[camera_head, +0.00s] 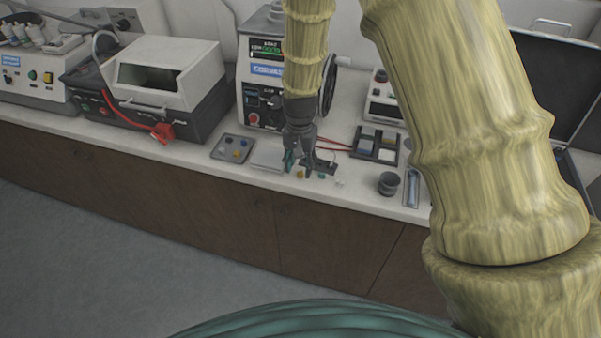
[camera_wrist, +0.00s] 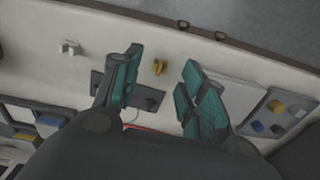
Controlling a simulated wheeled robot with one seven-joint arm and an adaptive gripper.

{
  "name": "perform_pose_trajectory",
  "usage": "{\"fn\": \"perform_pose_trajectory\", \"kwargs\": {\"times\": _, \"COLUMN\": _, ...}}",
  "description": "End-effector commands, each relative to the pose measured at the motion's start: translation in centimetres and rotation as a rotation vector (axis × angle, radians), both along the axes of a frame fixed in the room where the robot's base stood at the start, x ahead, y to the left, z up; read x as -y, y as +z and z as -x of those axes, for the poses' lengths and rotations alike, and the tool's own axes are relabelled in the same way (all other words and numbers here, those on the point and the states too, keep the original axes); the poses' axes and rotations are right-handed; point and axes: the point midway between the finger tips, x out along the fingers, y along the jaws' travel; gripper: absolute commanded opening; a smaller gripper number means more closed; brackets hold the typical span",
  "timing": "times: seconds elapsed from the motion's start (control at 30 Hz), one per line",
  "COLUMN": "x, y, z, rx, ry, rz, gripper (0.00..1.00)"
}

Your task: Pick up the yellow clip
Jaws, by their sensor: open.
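The yellow clip (camera_wrist: 159,67) stands on the pale bench top and shows in the wrist view between and just beyond my fingertips. In the head view the yellow clip (camera_head: 300,174) is a small spot at the bench front, by my fingers. My gripper (camera_wrist: 157,85) is open and empty, with teal pads on both sides of the clip's line. In the head view my gripper (camera_head: 301,168) points down over the bench. I cannot tell its exact height above the clip.
A dark plate (camera_wrist: 148,98) lies by the left finger, and a white clip (camera_wrist: 70,47) stands farther left. A pale block (camera_wrist: 225,95) is close to the right finger. A grey tray (camera_head: 232,148) holds small coloured pieces. A dark cup (camera_head: 388,184) stands to the right.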

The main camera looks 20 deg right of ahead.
Motion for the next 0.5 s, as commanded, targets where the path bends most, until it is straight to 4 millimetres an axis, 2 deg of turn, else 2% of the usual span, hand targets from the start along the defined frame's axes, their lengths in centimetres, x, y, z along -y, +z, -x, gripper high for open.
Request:
{"fn": "perform_pose_trajectory", "kwargs": {"times": 0.3, "x": 0.0, "y": -2.7, "z": 0.1, "rx": -0.001, "ry": 0.0, "rz": 0.0, "gripper": 0.42}}
{"fn": "perform_pose_trajectory", "kwargs": {"times": 0.5, "x": 0.0, "y": -3.2, "z": 0.0, "rx": 0.0, "ry": 0.0, "rz": 0.0, "gripper": 0.42}}
